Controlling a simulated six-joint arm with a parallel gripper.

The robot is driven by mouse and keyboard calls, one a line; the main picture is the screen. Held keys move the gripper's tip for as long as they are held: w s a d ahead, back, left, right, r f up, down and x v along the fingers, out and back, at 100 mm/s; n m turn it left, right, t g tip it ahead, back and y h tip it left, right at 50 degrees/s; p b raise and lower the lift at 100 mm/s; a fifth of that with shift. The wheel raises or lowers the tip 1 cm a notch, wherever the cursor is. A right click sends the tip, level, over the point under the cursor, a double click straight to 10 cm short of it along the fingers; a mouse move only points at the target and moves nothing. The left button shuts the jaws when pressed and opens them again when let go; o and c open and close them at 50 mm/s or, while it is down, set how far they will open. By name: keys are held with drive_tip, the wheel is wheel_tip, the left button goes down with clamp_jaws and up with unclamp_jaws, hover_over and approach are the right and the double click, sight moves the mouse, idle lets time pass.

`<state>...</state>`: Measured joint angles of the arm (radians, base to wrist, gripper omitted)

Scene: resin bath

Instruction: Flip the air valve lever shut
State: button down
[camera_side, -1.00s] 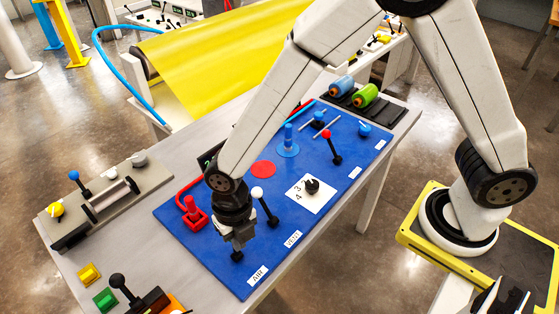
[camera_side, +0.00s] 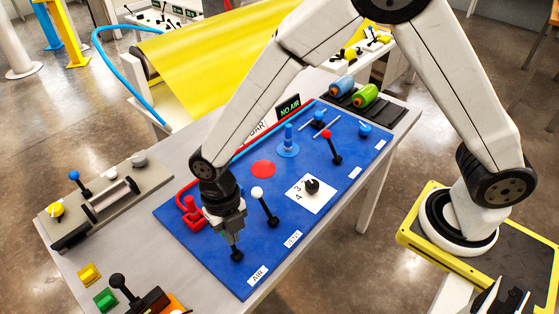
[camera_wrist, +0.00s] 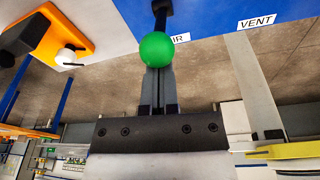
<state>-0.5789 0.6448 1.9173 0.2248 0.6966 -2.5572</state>
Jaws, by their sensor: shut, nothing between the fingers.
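The air valve lever has a green ball (camera_wrist: 157,48) on a dark stem, seen in the wrist view just beyond my fingertips. Its dark base (camera_side: 236,257) shows in the side view beside the AIR label (camera_side: 258,275) on the blue panel (camera_side: 225,275). My gripper (camera_side: 234,244) hides the green ball in the side view. My gripper also shows in the wrist view (camera_wrist: 158,75), shut and empty, its tips at or right behind the ball. I cannot tell whether they touch it.
The white-knobbed lever (camera_side: 265,208) by the VENT label (camera_side: 292,239) stands close on the right. A red fitting (camera_side: 194,213) is close on the left. A lit display (camera_side: 289,106) at the back reads NO AIR. A black lever (camera_side: 122,287) stands off the panel at front left.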

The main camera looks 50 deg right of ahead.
drive_tip(key=shift+w+f, duration=0.15)
drive_tip(key=shift+w, duration=0.8)
drive_tip(key=shift+w+f, duration=0.15)
drive_tip(key=shift+w, duration=0.95)
drive_tip(key=shift+s+a+r, duration=0.1)
drive_tip(key=shift+s+r, duration=0.05)
drive_tip(key=shift+s, duration=0.5)
wheel_tip(320, 180, up, 9)
drive_tip(key=w, duration=0.2)
